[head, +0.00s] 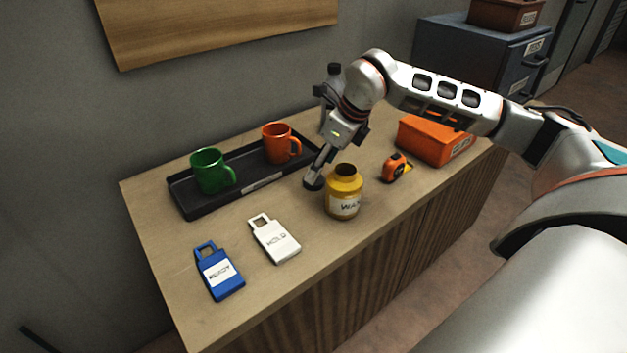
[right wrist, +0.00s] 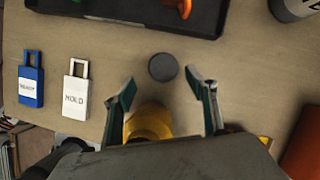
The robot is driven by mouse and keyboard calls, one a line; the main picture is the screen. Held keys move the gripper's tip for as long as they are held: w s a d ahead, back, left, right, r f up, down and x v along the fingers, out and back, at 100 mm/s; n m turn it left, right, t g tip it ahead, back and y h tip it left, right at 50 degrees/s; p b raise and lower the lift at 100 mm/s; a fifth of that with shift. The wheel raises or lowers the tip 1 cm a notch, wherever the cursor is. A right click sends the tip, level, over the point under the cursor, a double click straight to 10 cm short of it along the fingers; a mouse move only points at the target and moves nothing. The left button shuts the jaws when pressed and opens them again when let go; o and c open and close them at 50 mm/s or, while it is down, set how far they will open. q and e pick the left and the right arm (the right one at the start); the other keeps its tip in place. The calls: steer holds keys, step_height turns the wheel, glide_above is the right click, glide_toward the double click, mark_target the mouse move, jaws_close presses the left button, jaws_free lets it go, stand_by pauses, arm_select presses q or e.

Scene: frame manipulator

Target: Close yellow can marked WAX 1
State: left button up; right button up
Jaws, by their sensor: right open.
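The yellow can (head: 343,197) stands upright on the wooden table with a dark open mouth and a partly visible label reading WAX. It also shows in the right wrist view (right wrist: 150,122), partly hidden by my gripper. A dark round disc (right wrist: 163,67), which looks like a lid, lies flat on the table beside the can; it also shows in the head view (head: 313,184). My right gripper (right wrist: 163,92) is open and empty, pointing down, with its fingers spread on either side of the disc's line. In the head view it (head: 321,163) is just above the disc. My left gripper is out of view.
A black tray (head: 190,206) holds a green mug (head: 208,172) and an orange mug (head: 276,145). Blue (head: 220,275) and white (head: 276,241) tags lie in front. A tape measure (head: 396,168) and an orange box (head: 432,141) are right of the can.

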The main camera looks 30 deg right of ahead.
mark_target(319, 184)
steer(key=x, duration=0.5)
steer(key=shift+w+d+f, duration=0.1)
steer(key=shift+w+d, duration=0.05)
steer(key=shift+d, duration=0.15)
steer(key=shift+c, duration=0.4)
steer(key=c, duration=0.7)
